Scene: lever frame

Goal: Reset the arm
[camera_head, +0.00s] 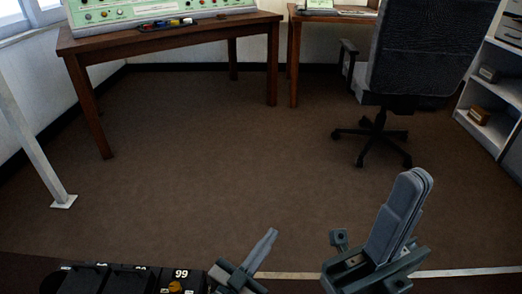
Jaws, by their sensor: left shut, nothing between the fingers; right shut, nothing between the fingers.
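My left gripper (269,238) is low in the middle of the head view, just right of the lever frame. Its thin fingers are together and hold nothing. My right gripper (415,180) is further right and higher, with its broad fingers together and empty, pointing up in the picture. The black lever frame (118,279) shows at the bottom left, cut off by the picture edge. It has several dark blocks and a white number label, with an orange-yellow knob (176,287) below it. No arm to be reset can be made out clearly.
A wooden desk (170,40) with a green control panel (150,12) stands at the back left. A dark office chair (415,55) and a shelf (490,85) are at the right. A pale post (35,150) stands at the left. The brown floor between is clear.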

